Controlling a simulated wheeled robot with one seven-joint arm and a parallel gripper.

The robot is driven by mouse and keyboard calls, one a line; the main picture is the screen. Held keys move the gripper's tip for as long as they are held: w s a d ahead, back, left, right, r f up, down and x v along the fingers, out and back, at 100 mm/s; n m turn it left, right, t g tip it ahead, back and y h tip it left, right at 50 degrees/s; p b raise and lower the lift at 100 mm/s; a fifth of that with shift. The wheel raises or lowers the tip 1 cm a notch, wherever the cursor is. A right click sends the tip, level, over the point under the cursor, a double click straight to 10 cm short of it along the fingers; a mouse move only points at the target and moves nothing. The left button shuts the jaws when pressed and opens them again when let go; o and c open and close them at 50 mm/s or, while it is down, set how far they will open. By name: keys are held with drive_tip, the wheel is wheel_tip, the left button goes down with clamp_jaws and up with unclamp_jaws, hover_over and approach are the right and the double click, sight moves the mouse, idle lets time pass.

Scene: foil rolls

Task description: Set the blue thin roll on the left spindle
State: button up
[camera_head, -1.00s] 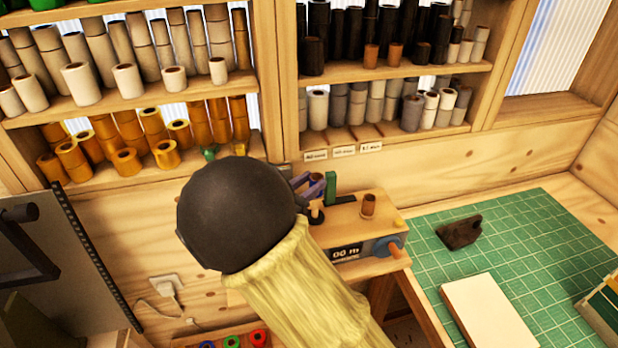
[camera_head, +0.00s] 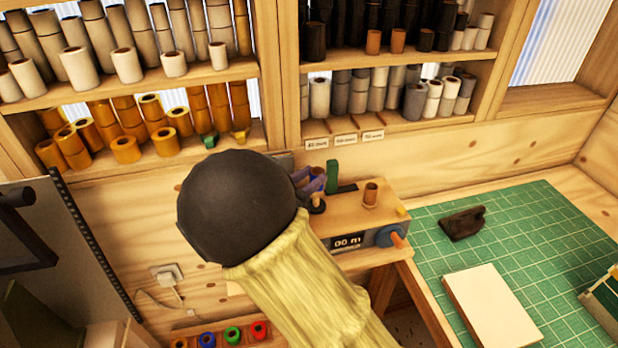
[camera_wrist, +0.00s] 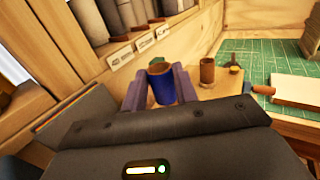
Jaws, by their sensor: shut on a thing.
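My gripper (camera_head: 312,182) is shut on the blue thin roll (camera_wrist: 162,88), which stands upright between the two purple fingers in the wrist view. In the head view the roll (camera_head: 318,184) is mostly behind the fingers. It is just above or at the left spindle, whose dark round part (camera_head: 317,206) shows below the fingers on the wooden machine (camera_head: 345,215). I cannot tell whether the roll is around the spindle. A brown roll (camera_head: 370,195) stands upright at the machine's right spot; it also shows in the wrist view (camera_wrist: 207,72).
A green block (camera_head: 332,176) stands on the machine close behind my gripper. An orange-handled crank (camera_head: 396,238) sticks out at its right. Shelves of rolls (camera_head: 210,65) rise behind. A green cutting mat (camera_head: 540,250) with a dark tool (camera_head: 463,223) and white block lies right.

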drive_tip(key=shift+f+b, duration=1.55)
drive_tip(key=shift+f, duration=1.05)
drive_tip(key=o, duration=1)
drive_tip(key=b+v, duration=0.3)
drive_tip(key=v, duration=1.4)
drive_tip(key=shift+s+a, duration=0.1)
